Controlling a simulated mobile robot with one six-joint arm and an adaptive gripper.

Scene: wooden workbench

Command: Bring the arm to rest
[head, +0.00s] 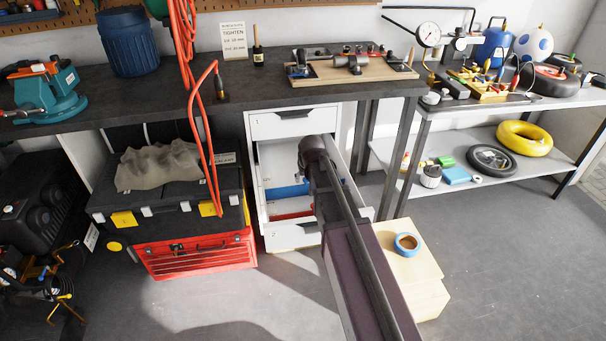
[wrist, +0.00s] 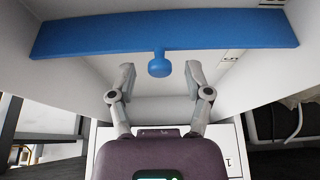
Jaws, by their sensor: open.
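My arm (head: 345,215) reaches from the bottom of the head view to the white drawer cabinet (head: 290,125), its wrist end over an open drawer. My gripper (wrist: 160,82) shows in the wrist view with its two fingers spread apart and nothing between the pads. Just beyond the fingertips is a blue bar with a round knob (wrist: 159,65); the knob lines up with the gap, and I cannot tell how far off it is. In the head view the fingers are hidden behind my wrist.
The open drawer holds a blue item (head: 288,191) and a red item (head: 293,215). A wooden box (head: 425,295) with a blue tape roll (head: 407,244) stands right of my arm. A red toolbox (head: 195,256) stands left. The dark workbench (head: 245,92) is behind.

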